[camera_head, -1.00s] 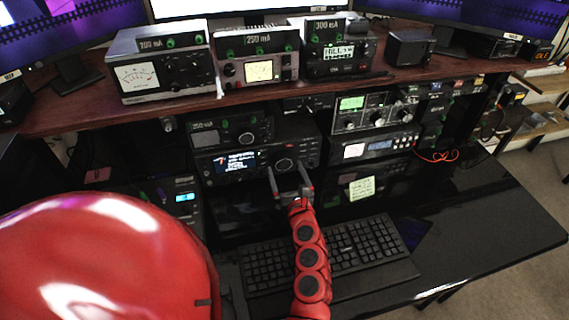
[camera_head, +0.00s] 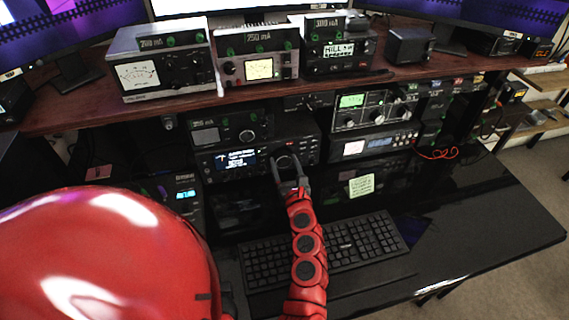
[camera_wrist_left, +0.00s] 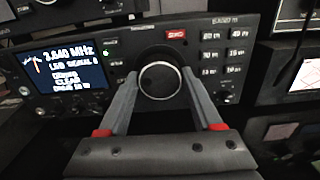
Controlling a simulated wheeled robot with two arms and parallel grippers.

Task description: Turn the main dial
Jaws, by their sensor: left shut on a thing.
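The main dial (camera_wrist_left: 160,80) is a round black knob with a pale rim on the front of a black radio (camera_wrist_left: 115,48). The radio has a lit blue display (camera_wrist_left: 70,69) reading 3.640 MHz at left. My left gripper (camera_wrist_left: 160,76) is shut on the dial, one grey finger on each side of it. In the head view, my left gripper (camera_head: 287,163) reaches up from below to the radio on the lower shelf. The fingers partly cover the dial there. My right gripper is not in view.
A black keyboard (camera_head: 345,248) lies on the desk below my arm. More radios and meters stand on the brown shelf (camera_head: 80,112) above. A stacked receiver (camera_head: 375,110) is to the right. The glossy desk at right (camera_head: 490,220) is clear.

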